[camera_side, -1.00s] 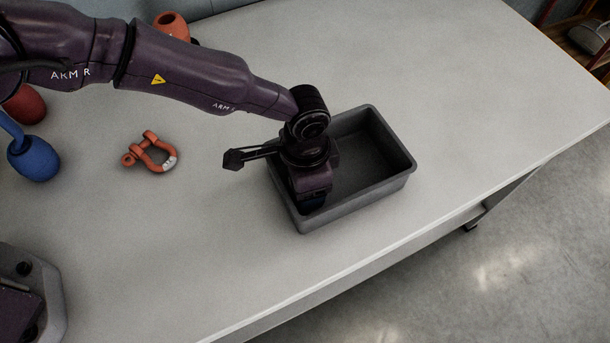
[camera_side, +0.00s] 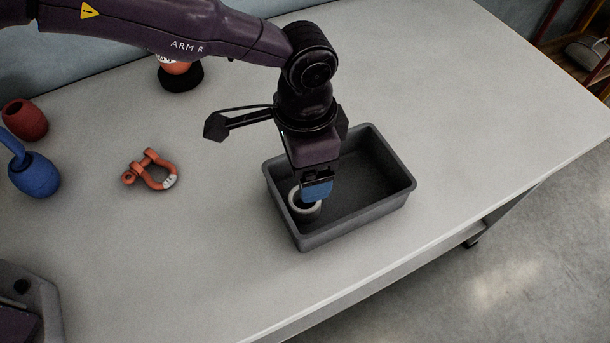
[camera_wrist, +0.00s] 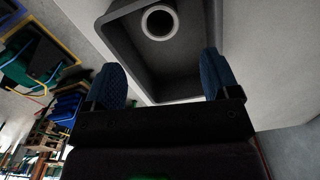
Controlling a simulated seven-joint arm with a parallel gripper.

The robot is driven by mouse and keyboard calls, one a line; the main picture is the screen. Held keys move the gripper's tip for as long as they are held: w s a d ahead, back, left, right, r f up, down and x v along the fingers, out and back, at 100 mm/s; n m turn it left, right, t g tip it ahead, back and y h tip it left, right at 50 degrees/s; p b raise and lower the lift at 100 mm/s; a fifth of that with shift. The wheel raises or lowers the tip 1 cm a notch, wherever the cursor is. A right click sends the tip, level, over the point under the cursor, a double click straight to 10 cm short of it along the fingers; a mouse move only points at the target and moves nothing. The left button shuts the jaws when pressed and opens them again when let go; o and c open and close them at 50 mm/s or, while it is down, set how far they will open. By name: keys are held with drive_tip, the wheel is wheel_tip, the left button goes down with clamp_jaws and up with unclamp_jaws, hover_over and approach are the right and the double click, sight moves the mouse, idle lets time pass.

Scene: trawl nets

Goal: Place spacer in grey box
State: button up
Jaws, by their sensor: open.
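The grey box (camera_side: 391,196) is an open rectangular tray on the table, and it also shows in the wrist view (camera_wrist: 118,15). The spacer is a pale ring (camera_side: 295,202) inside the box, near its left end in the side view. In the wrist view the ring (camera_wrist: 147,32) lies flat on the box floor, with its round hole visible. My gripper (camera_side: 317,195) is above the spacer and hides part of it in the side view. In the wrist view its blue fingers (camera_wrist: 166,80) are wide apart with nothing between them.
An orange shackle (camera_side: 152,171) lies left of the box. A blue float (camera_side: 38,177) and a dark red float (camera_side: 24,120) are at the far left. An orange and black object (camera_side: 181,78) stands at the back. The table right of the box is clear.

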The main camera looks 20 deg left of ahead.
drive_tip(key=shift+r, duration=0.75)
drive_tip(key=s+a+r+n+t, duration=0.1)
drive_tip(key=a+r+n+t, duration=0.3)
drive_tip(key=a+r, duration=1.7)
drive_tip(key=s+a+n+t, duration=0.1)
drive_tip(key=s+a+n, duration=0.6)
drive_tip(key=s+a, duration=1)
drive_tip(key=shift+r+t, duration=0.3)
